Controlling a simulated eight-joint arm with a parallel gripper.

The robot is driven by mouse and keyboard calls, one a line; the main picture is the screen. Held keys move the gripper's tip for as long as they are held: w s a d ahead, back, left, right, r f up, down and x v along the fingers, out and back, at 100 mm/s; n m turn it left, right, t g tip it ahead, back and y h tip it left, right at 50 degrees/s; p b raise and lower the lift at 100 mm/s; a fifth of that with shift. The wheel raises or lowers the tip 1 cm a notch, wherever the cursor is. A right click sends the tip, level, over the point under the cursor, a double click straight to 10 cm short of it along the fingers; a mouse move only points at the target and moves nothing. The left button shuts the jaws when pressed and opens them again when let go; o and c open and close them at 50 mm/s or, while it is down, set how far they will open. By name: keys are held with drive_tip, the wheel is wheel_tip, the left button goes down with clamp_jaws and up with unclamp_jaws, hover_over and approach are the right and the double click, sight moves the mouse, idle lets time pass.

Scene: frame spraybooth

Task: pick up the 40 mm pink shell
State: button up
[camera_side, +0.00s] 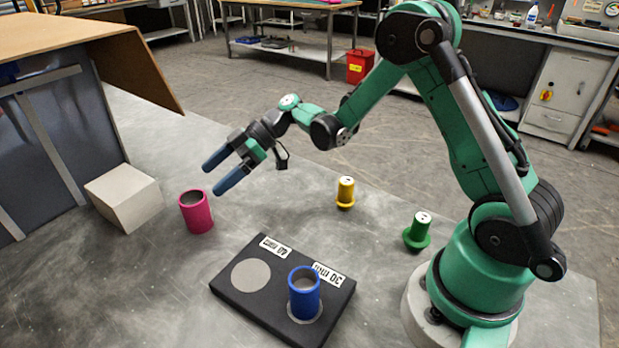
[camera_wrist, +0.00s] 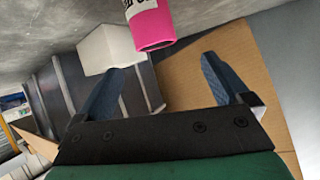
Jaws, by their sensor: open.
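The pink shell (camera_side: 196,212) is an open-topped cylinder standing upright on the grey table, left of the black board. It also shows in the wrist view (camera_wrist: 152,27) at the top, beyond the fingertips, with part of a label on it. My gripper (camera_side: 211,179) is open and empty, with two blue fingers. In the side view it hangs above the table, its fingertips near and above the shell, apart from it. In the wrist view the two fingers (camera_wrist: 160,62) are spread wide, with nothing between them.
A pale block (camera_side: 125,197) stands close left of the shell. A black board (camera_side: 243,305) with 40 mm and 30 mm labels carries a blue shell (camera_side: 304,292) at the 30 mm spot. Yellow (camera_side: 345,193) and green (camera_side: 418,231) plugs stand right. A wooden panel (camera_side: 90,40) overhangs the left.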

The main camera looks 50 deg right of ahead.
sight(182, 206)
drive_tip(key=shift+w+d+f+n+y, duration=0.15)
drive_tip(key=shift+w+f+n+y, duration=0.05)
drive_tip(key=shift+f+n+y, duration=0.45)
drive_tip(key=shift+a+f+n, duration=0.2)
drive_tip(key=shift+n, duration=0.05)
drive_tip(key=shift+x, duration=2.6)
drive_tip(key=shift+w, duration=0.1)
drive_tip(key=c, duration=1.4)
drive_tip(key=shift+r, duration=0.1)
